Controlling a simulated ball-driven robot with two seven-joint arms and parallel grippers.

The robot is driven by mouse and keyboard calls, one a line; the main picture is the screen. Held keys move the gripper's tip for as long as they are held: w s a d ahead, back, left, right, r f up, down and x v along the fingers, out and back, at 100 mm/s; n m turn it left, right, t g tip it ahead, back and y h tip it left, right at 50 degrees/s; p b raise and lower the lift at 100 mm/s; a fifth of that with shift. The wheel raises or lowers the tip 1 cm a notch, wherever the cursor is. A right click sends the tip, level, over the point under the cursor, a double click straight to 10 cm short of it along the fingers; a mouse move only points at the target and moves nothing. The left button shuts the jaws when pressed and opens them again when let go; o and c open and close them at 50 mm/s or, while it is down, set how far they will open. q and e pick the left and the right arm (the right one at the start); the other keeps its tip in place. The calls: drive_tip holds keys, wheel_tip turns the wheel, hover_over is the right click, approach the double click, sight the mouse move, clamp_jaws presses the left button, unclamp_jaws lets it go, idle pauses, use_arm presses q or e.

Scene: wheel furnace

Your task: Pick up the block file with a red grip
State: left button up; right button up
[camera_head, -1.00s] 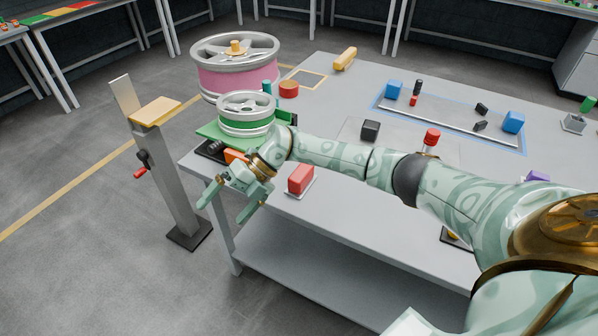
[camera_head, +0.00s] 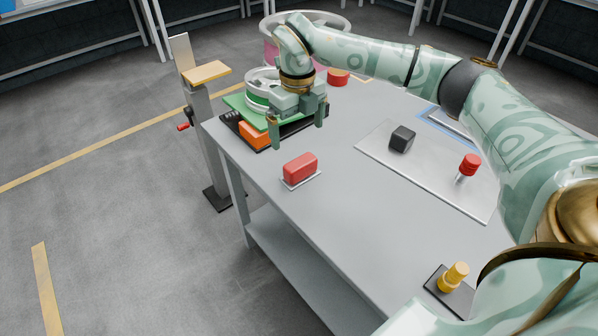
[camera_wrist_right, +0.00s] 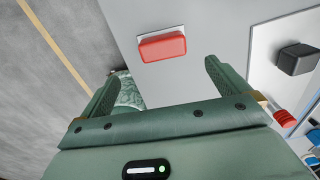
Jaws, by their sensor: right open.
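The block file with a red grip (camera_head: 300,168) lies near the table's front-left edge, its red block on a thin light plate. In the right wrist view the red grip (camera_wrist_right: 162,46) shows beyond the fingertips, between their lines. My right gripper (camera_head: 298,126) is open and empty, pointing down, above and behind the file and apart from it. Its two fingers (camera_wrist_right: 161,74) stand wide apart in the wrist view. My left gripper is not in view.
Behind my right gripper stands a wheel on a green and orange fixture (camera_head: 254,134). A grey plate (camera_head: 375,150) with a black block (camera_head: 402,139) and a red-topped piece (camera_head: 468,166) lies to the right. A yellow-knobbed piece (camera_head: 456,274) is near the front. Table around the file is clear.

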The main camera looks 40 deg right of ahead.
drive_tip(key=b, duration=0.2)
hover_over(300, 162)
drive_tip(key=f, duration=0.5)
drive_tip(key=shift+w+f, duration=0.2)
drive_tip(key=shift+f, duration=0.45)
wheel_tip(300, 162, down, 5)
drive_tip(key=shift+s+d+b, duration=0.1)
drive_tip(key=shift+s+b, duration=0.05)
drive_tip(key=shift+b, duration=0.95)
drive_tip(key=shift+r, duration=0.1)
drive_tip(key=shift+c, duration=0.9)
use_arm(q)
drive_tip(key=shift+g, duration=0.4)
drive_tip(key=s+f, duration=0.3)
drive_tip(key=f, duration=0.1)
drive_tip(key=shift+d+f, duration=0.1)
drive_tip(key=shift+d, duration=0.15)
use_arm(e)
drive_tip(key=c, duration=0.9)
